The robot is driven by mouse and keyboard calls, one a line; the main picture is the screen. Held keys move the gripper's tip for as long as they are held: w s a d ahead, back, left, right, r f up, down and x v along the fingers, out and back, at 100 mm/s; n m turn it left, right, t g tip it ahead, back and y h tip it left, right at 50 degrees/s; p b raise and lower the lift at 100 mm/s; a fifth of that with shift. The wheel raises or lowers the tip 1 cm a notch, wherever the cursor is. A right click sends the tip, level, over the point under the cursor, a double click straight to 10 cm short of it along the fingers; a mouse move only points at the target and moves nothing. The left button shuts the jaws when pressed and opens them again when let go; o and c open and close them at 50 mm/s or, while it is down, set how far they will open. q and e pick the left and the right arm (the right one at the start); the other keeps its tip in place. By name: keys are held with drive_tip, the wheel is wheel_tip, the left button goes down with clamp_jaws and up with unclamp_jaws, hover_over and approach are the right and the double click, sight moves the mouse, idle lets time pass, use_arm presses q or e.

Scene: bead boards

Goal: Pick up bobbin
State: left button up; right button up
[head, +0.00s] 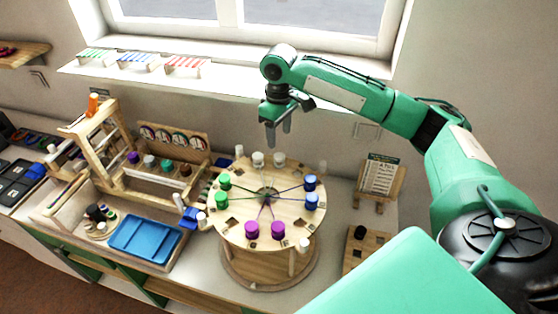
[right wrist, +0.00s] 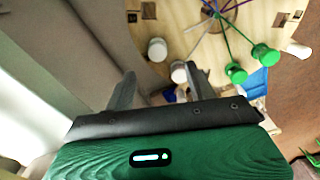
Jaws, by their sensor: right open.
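A round wooden braiding board (head: 240,232) on a drum base carries several bobbins around its rim, with coloured threads running to its centre. Two white bobbins (head: 258,158) stand at the back, two blue bobbins (head: 311,190) at right, two purple bobbins (head: 252,229) in front and two green bobbins (head: 223,190) at left. My right gripper (head: 279,139) is open and empty, pointing down above and behind the white pair. In the right wrist view, the white bobbins (right wrist: 157,49) appear near and beyond the open fingertips (right wrist: 160,70). My left gripper is out of view.
A wooden rack with more bobbins (head: 150,160) and a blue tray (head: 145,241) stand left of the board. A card on a stand (head: 380,177) and a small holed block (head: 362,254) are at right. The window sill (head: 235,85) runs behind the gripper.

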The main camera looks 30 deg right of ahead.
sight(279, 155)
wheel_tip(279, 155, down, 4)
drive_tip(key=shift+d+p, duration=0.1)
drive_tip(key=shift+p, duration=0.3)
drive_tip(key=shift+w+f, duration=0.1)
drive_tip(key=shift+f, duration=0.15)
drive_tip(key=shift+f+p, duration=0.5)
drive_tip(key=shift+p, duration=0.2)
drive_tip(key=f+p, duration=0.1)
drive_tip(key=f, duration=0.2)
drive_tip(key=shift+w+d+f+p, duration=0.1)
drive_tip(key=shift+w+f+p, duration=0.1)
drive_tip(key=shift+p, duration=0.15)
drive_tip(key=shift+f, duration=0.4)
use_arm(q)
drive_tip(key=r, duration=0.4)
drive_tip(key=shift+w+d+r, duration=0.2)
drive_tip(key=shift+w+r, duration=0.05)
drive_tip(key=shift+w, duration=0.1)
use_arm(e)
drive_tip(key=shift+c, duration=0.3)
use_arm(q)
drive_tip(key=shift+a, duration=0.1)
use_arm(e)
drive_tip(key=c, duration=1)
